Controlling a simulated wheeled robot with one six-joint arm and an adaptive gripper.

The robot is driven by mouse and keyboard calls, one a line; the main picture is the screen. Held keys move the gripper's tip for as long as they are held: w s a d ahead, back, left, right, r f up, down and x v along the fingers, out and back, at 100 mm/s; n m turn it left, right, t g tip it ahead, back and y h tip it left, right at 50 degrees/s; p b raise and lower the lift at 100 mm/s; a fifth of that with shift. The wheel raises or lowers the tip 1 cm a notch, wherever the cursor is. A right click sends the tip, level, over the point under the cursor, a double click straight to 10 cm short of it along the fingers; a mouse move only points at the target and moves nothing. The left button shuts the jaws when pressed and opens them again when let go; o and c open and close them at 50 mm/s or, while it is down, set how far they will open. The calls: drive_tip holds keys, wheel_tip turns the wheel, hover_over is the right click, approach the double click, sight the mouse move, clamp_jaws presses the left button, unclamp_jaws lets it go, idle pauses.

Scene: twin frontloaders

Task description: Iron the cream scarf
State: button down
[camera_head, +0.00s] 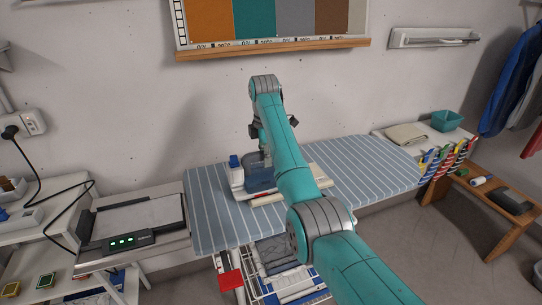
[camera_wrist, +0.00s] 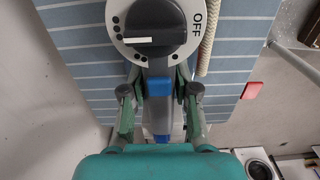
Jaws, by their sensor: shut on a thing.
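A blue-grey iron (camera_head: 258,180) stands on the striped ironing board (camera_head: 212,222). My gripper (camera_head: 264,148) is above it and shut on its dark handle part. In the wrist view, my gripper's fingers (camera_wrist: 158,92) close on a grey and blue part of the iron (camera_wrist: 157,68). Beyond them is a round white dial (camera_wrist: 197,38) marked OFF, with a grey knob and a white pointer line that points left. A pale strip (camera_head: 268,200) shows beside the iron; I cannot tell whether it is the cream scarf. My arm hides part of the board.
A folded cream cloth (camera_head: 405,134) and a teal bin (camera_head: 446,120) are on the white surface at right. A flat device with green lights (camera_head: 125,242) is at left. A wooden bench (camera_head: 500,205) stands at right. The board's right part is clear.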

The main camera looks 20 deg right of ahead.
sight(236, 156)
drive_tip(key=shift+s+a, duration=0.2)
drive_tip(key=shift+a, duration=2.15)
drive_tip(key=shift+s+a, duration=0.15)
drive_tip(key=shift+a, duration=2.2)
drive_tip(key=shift+w+d+r, duration=0.1)
drive_tip(key=shift+w+d, duration=0.1)
drive_tip(key=shift+d, duration=2.3)
drive_tip(key=shift+w+d, duration=0.15)
drive_tip(key=shift+d, duration=2.3)
drive_tip(key=shift+w+d, duration=0.15)
drive_tip(key=shift+d, duration=2.4)
drive_tip(key=shift+w+d, duration=0.15)
drive_tip(key=shift+d, duration=2.4)
drive_tip(key=d, duration=0.7)
drive_tip(key=shift+w, duration=0.2)
